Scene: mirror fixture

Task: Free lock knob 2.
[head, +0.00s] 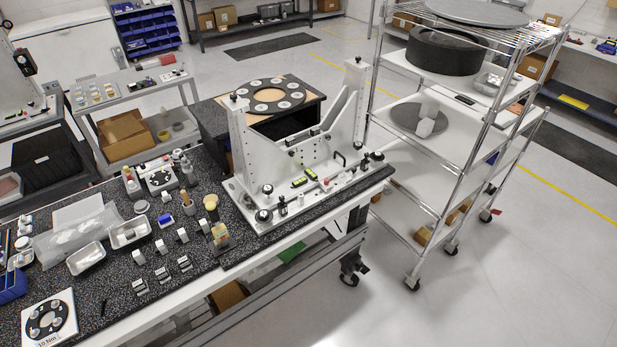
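The mirror fixture (300,150), a grey metal cradle with two uprights and a V-shaped opening, stands on its base plate at the right end of the speckled black bench top. Several dark knobs show on it: one at the base's front left corner (264,215), one at the base's right end (377,156), and small ones on top of the left upright (234,97) and right upright (358,60). I cannot read any numbers, so I cannot tell which is lock knob 2. No mirror sits in the cradle. Neither of my grippers is in view.
Several small blocks (162,275), trays (86,258) and brushes crowd the bench left of the fixture. A numbered card (47,318) lies at the front left. A wire shelf cart (460,130) stands close to the right. The floor in front right is clear.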

